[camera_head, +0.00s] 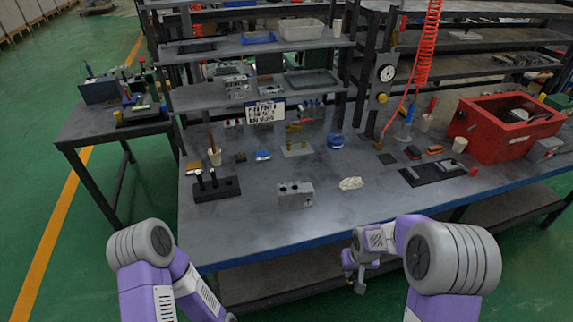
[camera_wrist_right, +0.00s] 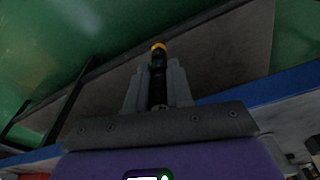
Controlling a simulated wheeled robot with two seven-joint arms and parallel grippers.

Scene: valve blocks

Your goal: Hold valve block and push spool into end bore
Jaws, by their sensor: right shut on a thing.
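The grey valve block (camera_head: 294,195) sits on the workbench near its front middle, with holes showing in its top. My right gripper (camera_head: 358,275) is in front of the bench's front edge, apart from the block. In the right wrist view, this gripper (camera_wrist_right: 158,88) is shut on a dark spool (camera_wrist_right: 158,62) with an orange-yellow tip, which sticks out past the fingers. A black stand (camera_head: 217,189) with dark upright pieces stands left of the block. My left arm comes in at the lower left; its gripper is below the picture edge.
The workbench (camera_head: 240,235) is clear along its front. A crumpled white cloth (camera_head: 351,183) lies right of the block. A black mat (camera_head: 433,171) and a red toolbox (camera_head: 505,125) are at the right. A sign (camera_head: 265,111) and shelves stand behind.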

